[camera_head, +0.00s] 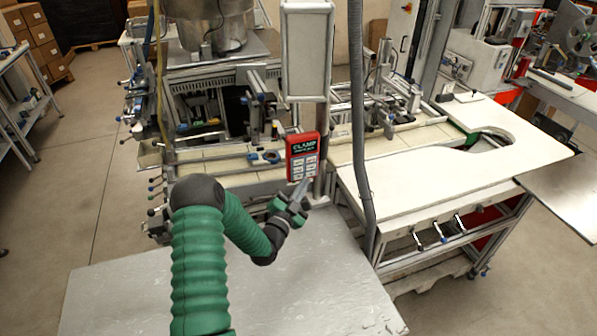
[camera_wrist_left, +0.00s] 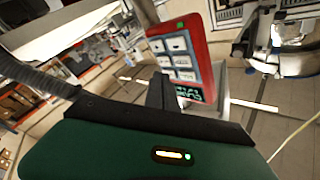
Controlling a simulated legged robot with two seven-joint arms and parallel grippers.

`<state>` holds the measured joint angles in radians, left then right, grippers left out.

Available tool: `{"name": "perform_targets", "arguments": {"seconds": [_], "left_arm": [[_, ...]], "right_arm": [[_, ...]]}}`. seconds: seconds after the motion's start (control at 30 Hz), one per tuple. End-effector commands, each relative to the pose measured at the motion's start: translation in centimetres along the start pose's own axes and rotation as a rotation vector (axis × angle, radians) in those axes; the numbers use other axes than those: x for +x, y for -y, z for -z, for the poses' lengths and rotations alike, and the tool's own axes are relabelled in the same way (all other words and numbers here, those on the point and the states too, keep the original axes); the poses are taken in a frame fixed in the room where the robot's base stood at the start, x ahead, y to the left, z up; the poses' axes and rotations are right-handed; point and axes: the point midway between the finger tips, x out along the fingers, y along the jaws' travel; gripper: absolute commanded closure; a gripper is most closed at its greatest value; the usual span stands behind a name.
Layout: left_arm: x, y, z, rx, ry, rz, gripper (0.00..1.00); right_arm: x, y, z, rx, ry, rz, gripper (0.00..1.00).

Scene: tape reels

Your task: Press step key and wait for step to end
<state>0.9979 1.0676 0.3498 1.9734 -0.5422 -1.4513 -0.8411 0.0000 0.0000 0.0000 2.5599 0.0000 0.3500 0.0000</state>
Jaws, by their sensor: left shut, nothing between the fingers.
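A red control box (camera_head: 302,158) with a dark header reading CLAMP and several pale keys is mounted at a grey post in the middle of the head view. In the left wrist view the box (camera_wrist_left: 188,46) appears turned over, with its keys facing me and a small green light on its edge. My left gripper (camera_head: 303,186) is shut and empty, its tips at or just below the lower edge of the keypad. I cannot tell whether the tips touch a key. In the wrist view the dark fingers (camera_wrist_left: 162,92) cover part of the box's side. My right gripper is not in view.
A grey table top (camera_head: 330,290) lies below my left arm. A grey hose (camera_head: 360,120) hangs right of the box, and a white panel (camera_head: 308,50) stands above it. A white curved worktable (camera_head: 440,185) is at the right. Open floor lies at the left.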

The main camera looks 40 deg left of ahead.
Motion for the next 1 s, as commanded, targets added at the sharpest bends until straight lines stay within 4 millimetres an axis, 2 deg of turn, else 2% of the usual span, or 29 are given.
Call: {"name": "perform_targets", "arguments": {"seconds": [0.1, 0.3, 1.0], "left_arm": [[1.0, 0.5, -0.8, 0.002, -0.003, 0.001, 1.00], [1.7, 1.2, -1.2, 0.001, -0.001, 0.000, 1.00], [1.7, 1.2, -1.2, 0.000, -0.001, 0.000, 1.00]], "right_arm": [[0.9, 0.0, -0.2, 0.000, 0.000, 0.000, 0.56], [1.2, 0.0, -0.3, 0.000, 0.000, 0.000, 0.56], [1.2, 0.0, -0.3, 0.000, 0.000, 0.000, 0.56]]}}
